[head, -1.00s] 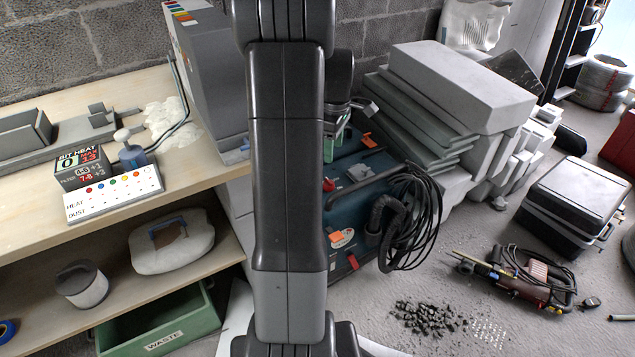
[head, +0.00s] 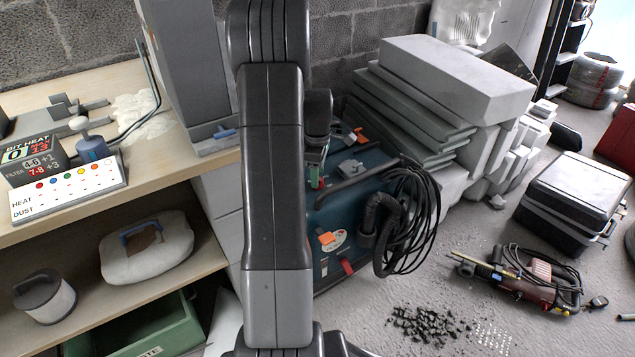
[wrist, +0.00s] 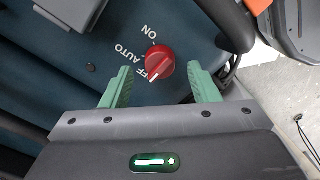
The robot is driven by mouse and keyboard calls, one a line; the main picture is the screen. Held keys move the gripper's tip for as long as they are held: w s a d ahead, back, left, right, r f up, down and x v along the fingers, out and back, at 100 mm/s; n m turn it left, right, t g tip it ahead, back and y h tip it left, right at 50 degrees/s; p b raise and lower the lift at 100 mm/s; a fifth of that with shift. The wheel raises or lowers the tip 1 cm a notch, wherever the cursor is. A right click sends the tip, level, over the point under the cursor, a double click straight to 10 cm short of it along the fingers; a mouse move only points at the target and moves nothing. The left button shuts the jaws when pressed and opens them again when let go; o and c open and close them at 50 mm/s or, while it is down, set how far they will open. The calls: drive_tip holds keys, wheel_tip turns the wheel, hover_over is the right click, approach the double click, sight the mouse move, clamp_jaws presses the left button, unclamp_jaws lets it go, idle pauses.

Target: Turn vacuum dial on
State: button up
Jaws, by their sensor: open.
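The vacuum (head: 335,222) is a dark blue box on the floor, partly hidden behind my arm in the head view. Its red dial (wrist: 160,61) shows in the wrist view, with the labels ON, AUTO and a partly covered OFF around it. The dial's white mark points down-left, toward the OFF label. My gripper (wrist: 160,68) is open, with one green finger on each side of the dial and visible gaps between. In the head view my gripper (head: 315,176) is at the vacuum's top, and the dial is mostly hidden there.
A black hose and cable coil (head: 405,215) hangs on the vacuum's right side. Grey slabs (head: 430,95) are stacked behind it. A wooden workbench (head: 110,185) stands left. A drill (head: 525,280) and rubble (head: 430,325) lie on the floor at right.

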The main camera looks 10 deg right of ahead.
drive_tip(key=shift+f, duration=1.15)
drive_tip(key=c, duration=1)
drive_tip(key=shift+o, duration=0.2)
